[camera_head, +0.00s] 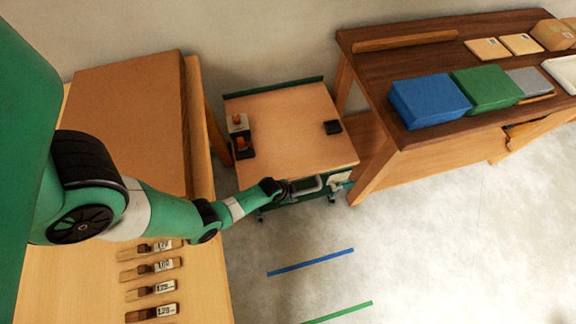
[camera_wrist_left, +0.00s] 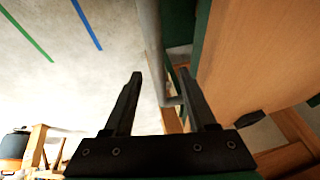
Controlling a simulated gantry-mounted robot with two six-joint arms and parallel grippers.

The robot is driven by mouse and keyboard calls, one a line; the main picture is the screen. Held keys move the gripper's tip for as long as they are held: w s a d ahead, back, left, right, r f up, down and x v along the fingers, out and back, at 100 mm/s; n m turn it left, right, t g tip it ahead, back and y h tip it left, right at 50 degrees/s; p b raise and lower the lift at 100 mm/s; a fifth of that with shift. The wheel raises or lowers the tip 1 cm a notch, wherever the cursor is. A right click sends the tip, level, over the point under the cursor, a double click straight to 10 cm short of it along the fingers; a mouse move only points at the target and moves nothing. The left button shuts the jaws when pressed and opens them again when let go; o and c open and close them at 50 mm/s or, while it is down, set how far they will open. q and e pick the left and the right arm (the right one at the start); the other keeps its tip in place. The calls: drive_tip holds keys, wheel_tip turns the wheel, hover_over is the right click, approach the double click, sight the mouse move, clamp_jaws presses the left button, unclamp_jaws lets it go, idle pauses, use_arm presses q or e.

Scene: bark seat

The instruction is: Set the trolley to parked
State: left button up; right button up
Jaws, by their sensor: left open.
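The trolley (camera_head: 290,130) has a light wood top with a green rear rail. It stands between the two benches, near the wall. A grey bar handle (camera_head: 308,188) sticks out from its front edge; the bar also shows in the wrist view (camera_wrist_left: 150,35). My left gripper (camera_head: 287,189) is at the left end of this handle. In the left wrist view the gripper (camera_wrist_left: 160,78) is open, and the bar shows in the space between the fingers. I cannot tell if a finger touches it. My right gripper is not in view.
A blue floor line (camera_head: 310,262) and a green floor line (camera_head: 340,312) lie in front of the trolley on clear floor. The dark bench (camera_head: 400,60) with boxes stands right; the light bench (camera_head: 200,290) with several labelled wooden pieces stands left. Small items sit on the trolley.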

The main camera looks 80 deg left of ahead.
use_arm(q)
drive_tip(key=p+v, duration=0.4)
drive_tip(key=v, duration=0.5)
drive_tip(key=shift+p, duration=0.3)
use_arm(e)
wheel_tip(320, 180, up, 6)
